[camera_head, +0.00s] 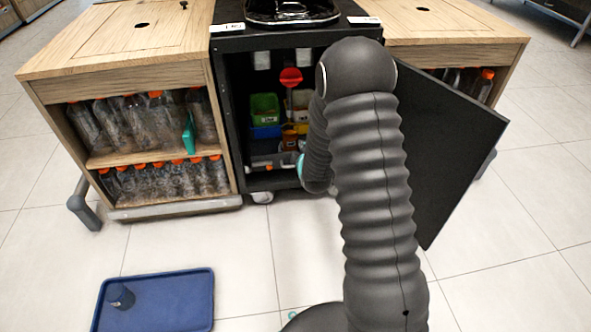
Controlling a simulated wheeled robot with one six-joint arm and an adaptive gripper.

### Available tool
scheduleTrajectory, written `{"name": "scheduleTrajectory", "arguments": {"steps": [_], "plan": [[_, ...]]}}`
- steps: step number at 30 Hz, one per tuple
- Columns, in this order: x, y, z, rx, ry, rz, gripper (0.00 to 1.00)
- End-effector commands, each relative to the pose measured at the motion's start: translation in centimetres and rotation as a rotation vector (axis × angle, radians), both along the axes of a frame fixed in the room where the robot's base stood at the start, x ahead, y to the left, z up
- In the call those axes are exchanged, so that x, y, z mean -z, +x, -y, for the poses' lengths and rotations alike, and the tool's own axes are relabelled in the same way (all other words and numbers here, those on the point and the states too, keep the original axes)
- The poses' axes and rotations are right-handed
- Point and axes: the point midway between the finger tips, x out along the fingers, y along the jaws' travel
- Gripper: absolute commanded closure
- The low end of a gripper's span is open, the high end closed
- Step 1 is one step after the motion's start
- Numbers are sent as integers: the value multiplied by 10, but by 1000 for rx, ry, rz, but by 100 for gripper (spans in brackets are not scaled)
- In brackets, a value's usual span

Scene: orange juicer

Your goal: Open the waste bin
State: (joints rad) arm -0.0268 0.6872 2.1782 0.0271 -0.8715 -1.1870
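A black cabinet (228,60) stands in the middle between two wooden cabinets. Its black door (455,150) is swung wide open to the right. Inside are a green container (264,107), a blue container (266,131) below it and a red round-headed item (291,77). I cannot tell which of these, if any, is the waste bin. My dark ribbed arm covers the right part of the opening. Its wrist, with a teal ring, is low at the front of the cabinet. I cannot make out my gripper's fingers; they seem hidden behind the arm.
The left wooden cabinet (120,75) holds several orange-capped bottles on two shelves. The right wooden cabinet (450,25) is partly behind the open door. A blue tray (165,300) with a small dark cup (120,296) lies at lower left. The tiled floor between is clear.

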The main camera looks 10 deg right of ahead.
Motion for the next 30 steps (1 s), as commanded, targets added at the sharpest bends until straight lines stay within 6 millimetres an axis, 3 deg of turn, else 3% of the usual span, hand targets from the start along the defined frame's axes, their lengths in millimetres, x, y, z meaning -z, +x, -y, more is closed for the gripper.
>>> {"name": "scheduleTrajectory", "arguments": {"steps": [1,3,9,12,16,21,30], "plan": [[27,1,0,-16,-37,13,63],[53,2,-1,-39,-94,45,63],[119,-4,-1,-88,-246,136,63],[142,-11,-1,-104,-305,169,63],[159,-17,-1,-115,-354,200,63],[166,-16,-1,-119,-377,215,63],[175,27,-1,-117,-376,217,63]]}}
